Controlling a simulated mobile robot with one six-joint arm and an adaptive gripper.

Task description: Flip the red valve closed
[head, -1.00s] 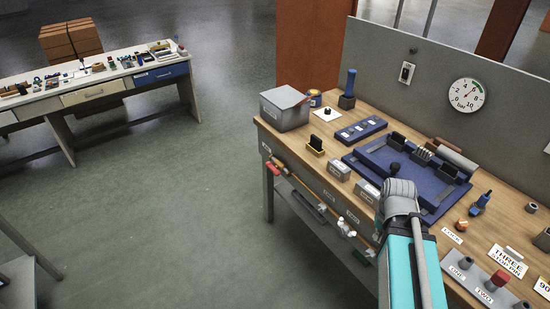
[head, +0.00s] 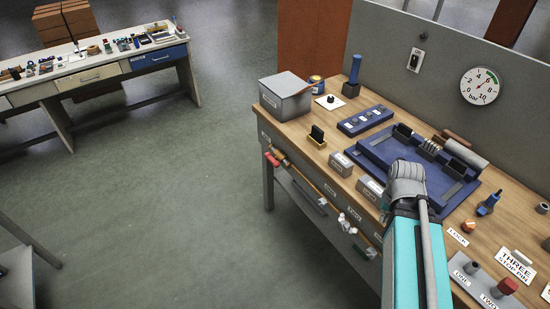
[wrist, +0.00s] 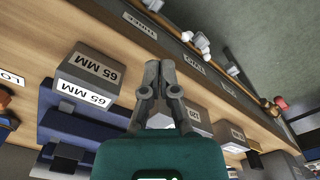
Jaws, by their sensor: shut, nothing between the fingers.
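A red valve handle (head: 271,158) sits at the far left end of a copper-coloured pipe (head: 298,178) along the bench's front side. In the wrist view a red part, seemingly the same handle (wrist: 282,102), shows small at the right edge. My gripper (wrist: 158,72) is shut and empty. It points at the bench's front edge and is well apart from the red handle. In the head view my arm hides the gripper. The handle's exact angle to the pipe is too small to tell.
Grey blocks (wrist: 88,75) and a blue fixture (head: 385,150) lie on the wooden bench top. White fittings (head: 345,222) sit farther along the pipe. A gauge (head: 480,86) hangs on the grey back panel. The floor (head: 190,200) left of the bench is clear.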

